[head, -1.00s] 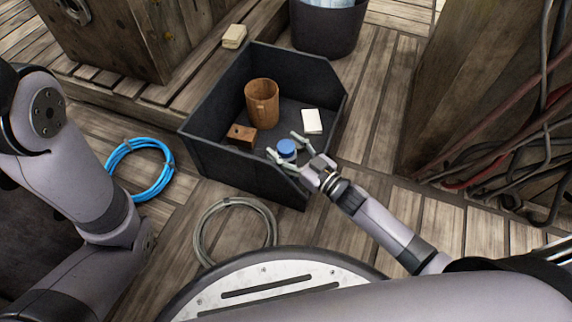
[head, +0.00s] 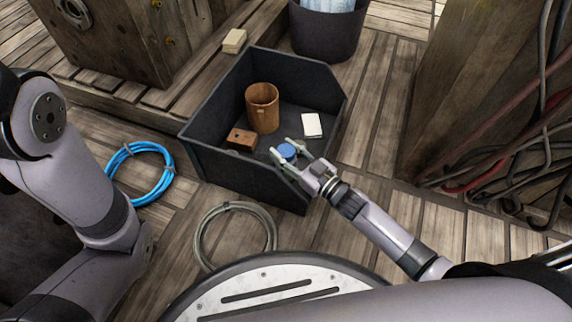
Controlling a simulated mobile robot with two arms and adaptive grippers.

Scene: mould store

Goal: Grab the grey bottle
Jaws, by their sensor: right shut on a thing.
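The bottle (head: 287,151) shows mainly its blue cap, inside the dark open-front bin (head: 240,172) near its front wall. Its body is mostly hidden by the gripper and the bin wall, so its grey colour is hard to make out. My right gripper (head: 287,152) reaches over the bin's front right edge and is shut on the bottle, one finger on each side just by the cap. My left arm shows at the left, but its gripper is out of view.
In the bin stand a brown wooden cup (head: 262,108), a small brown block (head: 241,139) and a white box (head: 312,125). A blue cable coil (head: 140,172) and a grey coil (head: 236,232) lie on the plank floor. A dark bucket (head: 327,32) stands behind. Cables hang at right.

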